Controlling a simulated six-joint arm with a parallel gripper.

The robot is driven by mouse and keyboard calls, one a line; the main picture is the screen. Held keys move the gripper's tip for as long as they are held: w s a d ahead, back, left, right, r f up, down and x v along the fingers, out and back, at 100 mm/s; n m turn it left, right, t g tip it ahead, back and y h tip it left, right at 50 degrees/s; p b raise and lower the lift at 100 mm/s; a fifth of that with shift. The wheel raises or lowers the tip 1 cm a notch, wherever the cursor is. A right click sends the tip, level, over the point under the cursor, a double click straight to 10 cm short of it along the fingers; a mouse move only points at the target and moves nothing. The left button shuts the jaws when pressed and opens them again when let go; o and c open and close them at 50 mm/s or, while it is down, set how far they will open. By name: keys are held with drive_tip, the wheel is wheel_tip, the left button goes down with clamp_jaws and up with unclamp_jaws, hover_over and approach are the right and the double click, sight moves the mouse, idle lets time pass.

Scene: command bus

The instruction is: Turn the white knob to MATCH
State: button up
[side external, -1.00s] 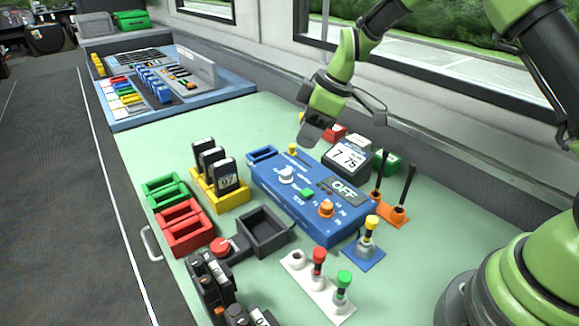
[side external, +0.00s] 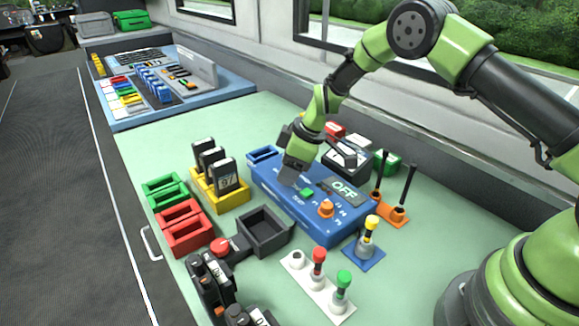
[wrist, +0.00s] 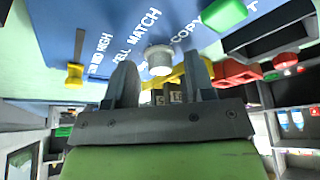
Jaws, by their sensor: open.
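The white knob (wrist: 159,60) stands on the blue panel (wrist: 215,60) in the wrist view, between my two fingertips and with a gap on each side. The word MATCH (wrist: 137,38) is printed above and left of the knob, and COPY (wrist: 186,26) above and right. I cannot tell which label the knob points to. My gripper (wrist: 159,66) is open. In the side view, my gripper (side external: 291,175) is low over the left part of the blue panel (side external: 330,228) and hides the knob.
A green button (side external: 307,192), an orange knob (side external: 326,209) and a display reading OFF (side external: 345,189) sit right of my gripper on the panel. A yellow rack (side external: 220,192) with dark modules stands to the left. A black tray (side external: 265,232) lies in front.

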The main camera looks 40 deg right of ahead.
clamp_jaws()
drive_tip(key=shift+m, duration=0.4)
drive_tip(key=m+h, duration=0.1)
drive_tip(key=m, duration=0.1)
drive_tip(key=m+t, duration=0.1)
drive_tip(key=m, duration=0.1)
drive_tip(key=shift+s+a+h, duration=0.1)
drive_tip(key=shift+a+h, duration=0.05)
drive_tip(key=shift+h, duration=0.25)
drive_tip(key=m, duration=0.2)
drive_tip(key=m+h, duration=0.1)
drive_tip(key=m, duration=0.1)
drive_tip(key=shift+a+r+m+h, duration=0.1)
drive_tip(key=shift+a+m+h, duration=0.05)
drive_tip(key=shift+m+h, duration=0.15)
drive_tip(key=m+h, duration=0.1)
drive_tip(key=m, duration=0.2)
drive_tip(key=m+h, duration=0.1)
drive_tip(key=m, duration=0.3)
drive_tip(key=shift+a+h, duration=0.2)
drive_tip(key=shift+h, duration=0.1)
drive_tip(key=m+g+h, duration=0.1)
drive_tip(key=m, duration=0.2)
drive_tip(key=shift+w+a, duration=0.1)
drive_tip(key=shift+w, duration=0.1)
drive_tip(key=shift+m+g, duration=1)
drive_tip(key=shift+m, duration=1.2)
